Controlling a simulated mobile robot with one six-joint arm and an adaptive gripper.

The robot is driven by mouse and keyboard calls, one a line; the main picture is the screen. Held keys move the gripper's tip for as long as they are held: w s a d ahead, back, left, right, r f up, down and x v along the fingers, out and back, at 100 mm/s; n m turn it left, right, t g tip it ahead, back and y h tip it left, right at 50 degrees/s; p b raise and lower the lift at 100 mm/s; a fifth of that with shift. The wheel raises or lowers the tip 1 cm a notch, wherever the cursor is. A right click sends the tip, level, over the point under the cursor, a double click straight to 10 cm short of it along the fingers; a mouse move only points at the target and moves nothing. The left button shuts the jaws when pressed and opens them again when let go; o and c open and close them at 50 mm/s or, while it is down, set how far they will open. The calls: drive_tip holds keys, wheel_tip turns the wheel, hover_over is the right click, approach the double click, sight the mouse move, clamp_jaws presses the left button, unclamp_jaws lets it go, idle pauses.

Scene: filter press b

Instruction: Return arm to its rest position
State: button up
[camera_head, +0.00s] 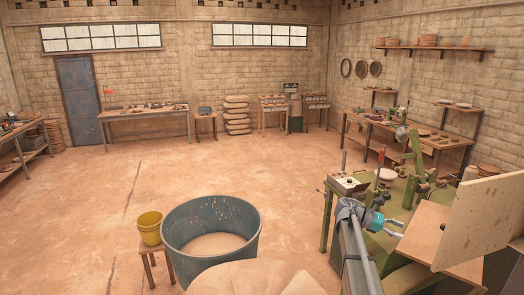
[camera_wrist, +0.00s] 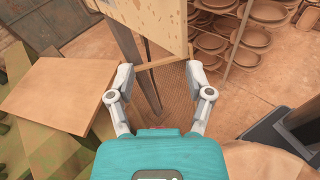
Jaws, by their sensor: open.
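My gripper (camera_head: 393,227) is at the right in the head view, on the end of my arm, beside the green machine (camera_head: 408,190). In the wrist view my gripper (camera_wrist: 157,75) has its two grey fingers spread wide, with nothing held between them. Beyond the fingers are the lower end of an upright pale board (camera_wrist: 155,25) and a thin wooden strip. A flat wooden board (camera_wrist: 60,90) lies to the left of the fingers. I cannot tell how close the fingertips are to the upright board.
The upright board (camera_head: 487,222) and the flat board (camera_head: 435,232) stand right of my gripper. A control box (camera_head: 347,185) is on the machine. A blue-grey tub (camera_head: 208,258) and a yellow bucket (camera_head: 150,228) are left of my arm. The middle floor is clear.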

drive_tip(key=s+a+f+m+t+y+b, duration=0.2)
drive_tip(key=s+a+f, duration=0.4)
drive_tip(key=a+f, duration=0.3)
drive_tip(key=s+a+f+m+t+y+b, duration=0.3)
drive_tip(key=s+a+f+m+y+b, duration=0.2)
drive_tip(key=a+f, duration=0.5)
drive_tip(key=s+a+f+m+t+y+b, duration=0.2)
drive_tip(key=s+a+f+m+y+b, duration=0.2)
drive_tip(key=s+a+f+y, duration=0.3)
drive_tip(key=a+f+b, duration=0.1)
drive_tip(key=a+f, duration=0.1)
drive_tip(key=a, duration=0.2)
drive_tip(key=shift+s+a+f+t, duration=0.15)
drive_tip(key=shift+s+f+t, duration=0.05)
drive_tip(key=shift+t, duration=0.1)
drive_tip(key=shift+c, duration=0.7)
